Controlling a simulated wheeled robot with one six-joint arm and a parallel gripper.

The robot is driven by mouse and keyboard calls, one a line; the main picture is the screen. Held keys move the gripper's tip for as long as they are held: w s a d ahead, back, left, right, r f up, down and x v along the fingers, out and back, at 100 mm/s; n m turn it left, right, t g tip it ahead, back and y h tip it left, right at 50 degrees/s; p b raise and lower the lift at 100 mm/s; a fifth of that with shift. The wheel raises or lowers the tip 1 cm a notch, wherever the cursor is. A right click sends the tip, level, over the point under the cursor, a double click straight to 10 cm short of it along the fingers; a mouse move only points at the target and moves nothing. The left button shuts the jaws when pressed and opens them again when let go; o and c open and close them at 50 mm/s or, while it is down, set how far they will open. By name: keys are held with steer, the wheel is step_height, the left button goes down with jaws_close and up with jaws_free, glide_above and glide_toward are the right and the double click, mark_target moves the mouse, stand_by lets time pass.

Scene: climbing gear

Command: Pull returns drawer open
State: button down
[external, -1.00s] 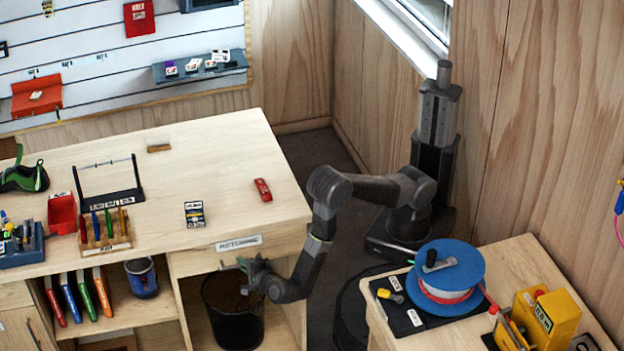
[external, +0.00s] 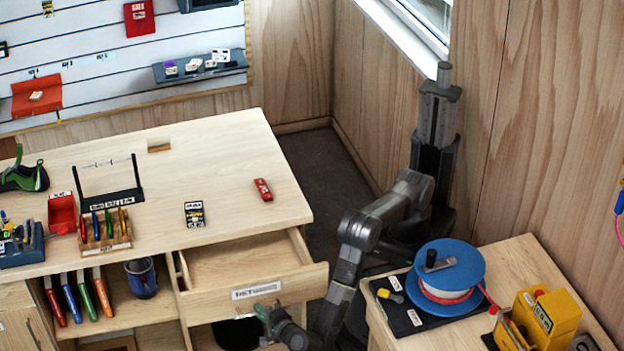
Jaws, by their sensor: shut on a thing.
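The returns drawer (external: 306,283) is pulled out from the right part of the wooden workbench. Its front carries a white label (external: 256,290), and its bare wooden inside shows from above with nothing visible in it. My gripper (external: 266,312) is at the lower edge of the drawer front, just below the label, and is shut on the drawer's handle. The handle itself is mostly hidden by the fingers. My arm (external: 352,255) reaches down and left to it from the column at the right.
A black bin (external: 238,333) stands under the drawer, partly hidden by it. A side table with a blue cable reel (external: 447,268) and a yellow box (external: 547,318) stands close to the right of my arm. A red item (external: 263,189) lies on the workbench (external: 245,140).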

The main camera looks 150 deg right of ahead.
steer(key=w+a+b, duration=0.1)
steer(key=w+a, duration=0.4)
steer(key=shift+a, duration=0.1)
stand_by(0.3)
steer(key=c, duration=1.8)
jaws_free()
steer(key=shift+o, duration=0.2)
